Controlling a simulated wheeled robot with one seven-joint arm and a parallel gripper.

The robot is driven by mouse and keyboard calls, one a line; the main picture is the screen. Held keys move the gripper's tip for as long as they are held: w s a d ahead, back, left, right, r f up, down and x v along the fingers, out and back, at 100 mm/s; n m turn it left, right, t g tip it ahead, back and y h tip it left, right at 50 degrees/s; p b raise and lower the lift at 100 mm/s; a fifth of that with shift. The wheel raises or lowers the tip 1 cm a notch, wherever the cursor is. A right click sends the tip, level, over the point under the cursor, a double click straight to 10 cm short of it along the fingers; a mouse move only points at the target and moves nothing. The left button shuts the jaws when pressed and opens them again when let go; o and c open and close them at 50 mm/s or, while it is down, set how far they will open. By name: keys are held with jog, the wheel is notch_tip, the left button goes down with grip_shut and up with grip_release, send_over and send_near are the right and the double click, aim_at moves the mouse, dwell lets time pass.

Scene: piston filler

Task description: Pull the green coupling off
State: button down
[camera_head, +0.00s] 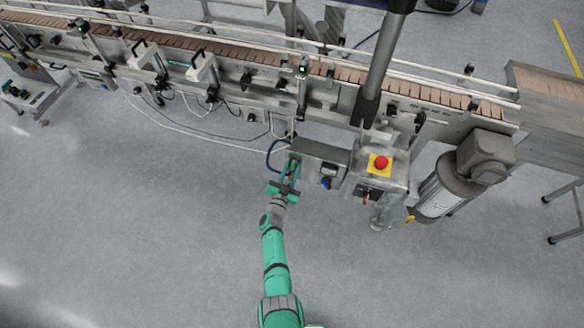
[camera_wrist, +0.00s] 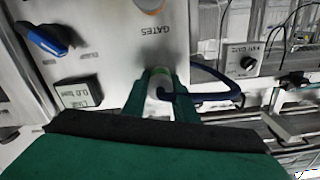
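In the wrist view the green coupling (camera_wrist: 159,77) shows as a pale, green-ringed piece below the "GATES" label on a metal panel (camera_wrist: 100,40). A dark blue hose (camera_wrist: 215,96) loops from it to the right. My gripper (camera_wrist: 161,82) has its two green fingers on either side of the coupling, close to it. I cannot tell whether they press on it or leave a small gap. The fingers hide parts of the coupling's sides. In the head view my gripper (camera_head: 288,172) reaches the left end of the control box, and the coupling is not clear there.
The panel carries a blue lever (camera_wrist: 42,40) and a small display (camera_wrist: 78,93). In the head view a box with a red emergency button (camera_head: 381,162) stands to the right, beside a grey motor (camera_head: 460,175). The conveyor (camera_head: 225,50) runs behind. The floor (camera_head: 130,230) to the left is clear.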

jog(key=shift+v, duration=1.85)
jog(key=shift+f, duration=0.1)
jog(key=c, duration=1.5)
grip_release()
jog(key=shift+o, duration=0.3)
jog(key=shift+w, duration=0.1)
send_near(290, 172)
jog(key=shift+v, duration=1.15)
jog(key=shift+d, duration=0.1)
